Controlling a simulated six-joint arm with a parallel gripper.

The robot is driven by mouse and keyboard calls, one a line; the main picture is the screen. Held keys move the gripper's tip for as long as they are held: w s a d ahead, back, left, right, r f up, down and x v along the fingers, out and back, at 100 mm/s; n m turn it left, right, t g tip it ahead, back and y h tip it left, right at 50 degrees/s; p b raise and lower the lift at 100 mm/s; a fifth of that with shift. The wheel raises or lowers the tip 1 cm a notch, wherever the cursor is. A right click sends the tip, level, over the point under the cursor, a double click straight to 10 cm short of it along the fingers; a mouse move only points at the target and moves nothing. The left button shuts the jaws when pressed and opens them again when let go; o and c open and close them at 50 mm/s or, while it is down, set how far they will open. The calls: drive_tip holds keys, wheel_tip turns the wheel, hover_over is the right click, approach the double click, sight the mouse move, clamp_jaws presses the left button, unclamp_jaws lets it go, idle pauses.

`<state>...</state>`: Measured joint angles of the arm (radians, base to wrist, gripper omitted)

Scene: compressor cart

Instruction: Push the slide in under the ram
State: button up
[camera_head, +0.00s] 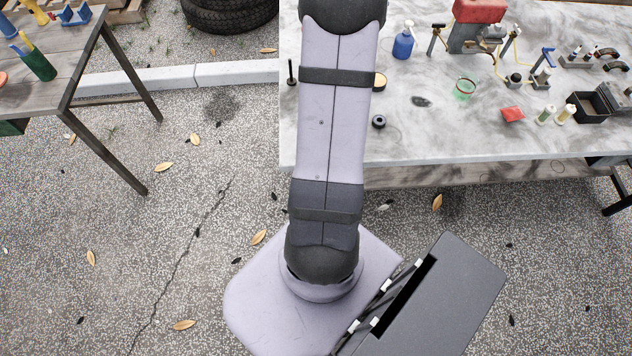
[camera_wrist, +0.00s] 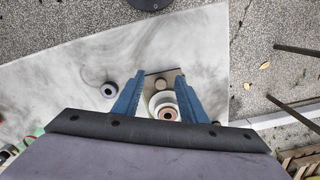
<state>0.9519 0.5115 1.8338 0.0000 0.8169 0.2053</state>
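My gripper (camera_wrist: 159,77) has two blue fingers that stand apart, pointing down over the pale tabletop. Between them, in the wrist view, a small dark grey plate with a round tan knob (camera_wrist: 161,84) shows; it may be the slide. Just below it in the picture is a cream round body (camera_wrist: 160,100) with a copper-coloured ring (camera_wrist: 169,113) on top, perhaps the ram seen from above. The fingers partly cover both. I cannot tell whether a finger touches anything. In the head view my arm hides the gripper and this fixture.
A black ring (camera_head: 379,121) lies on the marbled table (camera_head: 400,145), also seen left of the fingers in the wrist view (camera_wrist: 109,90).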

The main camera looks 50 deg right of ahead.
drive_tip(key=s+a+f+n+g+y+b, duration=0.1)
drive_tip(key=s+a+f+n+b, duration=0.1)
drive_tip(key=a, duration=0.6)
drive_tip(key=s+a+f+n+b, duration=0.2)
drive_tip(key=s+a+f, duration=0.3)
drive_tip(key=a, duration=0.3)
drive_tip(key=shift+s+a+f+g+y+b, duration=0.2)
drive_tip(key=shift+s+f+g+y+b, duration=0.15)
drive_tip(key=shift+f+b, duration=0.45)
drive_tip(key=w+a+r+n+t+h+p, duration=0.1)
drive_tip(key=w+a+r+n+p, duration=0.1)
drive_tip(key=a, duration=0.6)
drive_tip(key=w+a+r+n+t+h+p, duration=0.1)
drive_tip(key=w+a+r+n+p, duration=0.1)
drive_tip(key=a+r+n, duration=0.5)
wheel_tip(320, 180, up, 2)
drive_tip(key=shift+w+a+r, duration=0.1)
drive_tip(key=shift+w+a, duration=0.8)
drive_tip(key=shift+a, duration=0.15)
